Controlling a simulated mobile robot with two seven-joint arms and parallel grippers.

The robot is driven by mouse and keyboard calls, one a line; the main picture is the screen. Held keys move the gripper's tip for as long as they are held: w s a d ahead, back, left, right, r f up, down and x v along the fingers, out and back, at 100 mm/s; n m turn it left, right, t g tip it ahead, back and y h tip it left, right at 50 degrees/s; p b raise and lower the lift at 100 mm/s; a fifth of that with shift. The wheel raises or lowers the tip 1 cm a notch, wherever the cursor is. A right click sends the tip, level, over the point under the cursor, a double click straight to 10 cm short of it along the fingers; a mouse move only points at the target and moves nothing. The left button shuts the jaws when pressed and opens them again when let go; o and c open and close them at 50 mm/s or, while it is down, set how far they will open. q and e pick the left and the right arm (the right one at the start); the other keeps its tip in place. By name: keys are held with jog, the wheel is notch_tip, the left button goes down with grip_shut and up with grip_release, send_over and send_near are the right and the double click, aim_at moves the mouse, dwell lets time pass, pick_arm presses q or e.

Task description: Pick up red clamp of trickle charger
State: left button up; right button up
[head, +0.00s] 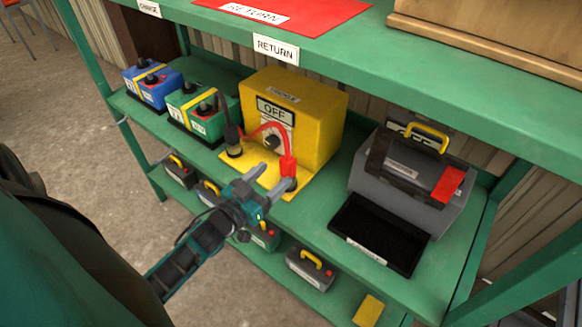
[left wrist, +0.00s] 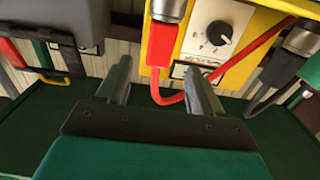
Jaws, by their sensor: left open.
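The yellow trickle charger (head: 317,120) stands on the middle green shelf, with an OFF sign and a dial on its front. Its red clamp (head: 288,168) stands upright at the right front of the yellow base, with a red cable looping to the charger. The black clamp (head: 232,140) stands at the left front. My left gripper (head: 270,177) is open and empty just in front of the red clamp. In the left wrist view the red clamp (left wrist: 160,45) shows between and beyond the open fingertips (left wrist: 160,85). My right gripper is not in view.
A blue battery (head: 150,88) and a green battery (head: 200,118) stand left of the charger. A black tray (head: 380,235) and a grey unit with a yellow handle (head: 410,170) are to the right. The upper shelf (head: 340,40) overhangs behind. Small batteries sit on the lower shelf (head: 345,300).

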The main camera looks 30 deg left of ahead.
aim_at(292, 157)
pick_arm(q)
jog(key=w, duration=0.3)
jog(key=shift+w+d+r, duration=0.1)
jog(key=shift+w+d, duration=0.1)
jog(key=shift+w, duration=1.15)
jog(key=shift+w+d+r, duration=0.1)
jog(key=shift+w+d, duration=0.1)
jog(key=shift+w, duration=1.15)
jog(key=shift+c, duration=0.4)
grip_shut()
